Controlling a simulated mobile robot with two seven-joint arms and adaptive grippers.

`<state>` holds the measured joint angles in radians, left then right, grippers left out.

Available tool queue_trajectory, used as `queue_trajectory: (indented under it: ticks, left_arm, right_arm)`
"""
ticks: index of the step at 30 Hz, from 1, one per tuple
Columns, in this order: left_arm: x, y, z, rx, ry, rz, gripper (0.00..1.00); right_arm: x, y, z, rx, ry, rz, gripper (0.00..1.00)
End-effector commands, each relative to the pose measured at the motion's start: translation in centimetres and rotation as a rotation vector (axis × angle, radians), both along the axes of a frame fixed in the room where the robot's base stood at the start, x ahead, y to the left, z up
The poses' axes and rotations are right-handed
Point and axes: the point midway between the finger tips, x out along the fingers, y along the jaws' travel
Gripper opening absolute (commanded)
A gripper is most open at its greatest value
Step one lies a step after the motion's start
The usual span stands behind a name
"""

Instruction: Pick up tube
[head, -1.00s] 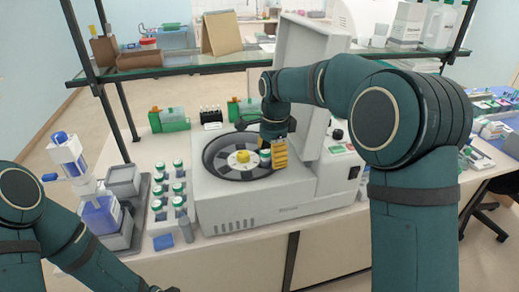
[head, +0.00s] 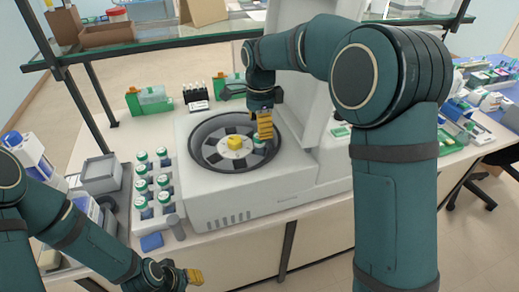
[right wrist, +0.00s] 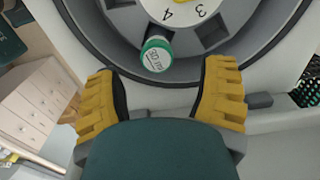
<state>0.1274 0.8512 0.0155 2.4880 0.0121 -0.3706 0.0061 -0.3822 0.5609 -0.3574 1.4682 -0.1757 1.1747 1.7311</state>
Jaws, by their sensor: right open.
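A green-capped tube (right wrist: 155,54) sits in a slot at the rim of the centrifuge rotor (right wrist: 238,25), next to the number 4. In the head view the tube (head: 259,145) is at the right side of the rotor, just below my right gripper (head: 265,125). In the right wrist view my right gripper (right wrist: 160,100) is open, with its yellow fingers wide apart. The cap lies beyond the fingertips, nearer the left finger, and nothing is between the fingers. My left gripper (head: 193,277) is low at the bottom edge, seen side-on; its opening cannot be made out.
The centrifuge (head: 225,200) stands open on the bench with its lid (head: 312,100) raised at the right. A rack of several green-capped tubes (head: 142,185) stands to its left. Green boxes (head: 150,99) and a black rack (head: 196,92) are behind. A glass shelf (head: 160,38) crosses above.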

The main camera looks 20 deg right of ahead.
Motion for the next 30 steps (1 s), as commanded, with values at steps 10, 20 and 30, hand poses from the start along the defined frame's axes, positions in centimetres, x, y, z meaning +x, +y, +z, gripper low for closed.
queue_trajectory:
  ticks: [10, 20, 30]
  left_arm:
    - [-0.3, -0.1, -0.8, -0.002, 0.006, -0.004, 0.39]
    - [-0.3, -0.1, -1.0, -0.002, 0.007, -0.006, 0.39]
    - [-0.3, -0.1, -1.0, -0.002, 0.007, -0.006, 0.39]
  right_arm:
    - [-0.4, 0.2, -3.9, -0.001, 0.002, 0.001, 0.71]
    - [-0.4, 0.2, -5.4, 0.0, -0.001, 0.001, 0.71]
    - [-0.4, 0.2, -5.4, 0.0, -0.001, 0.0, 0.0]
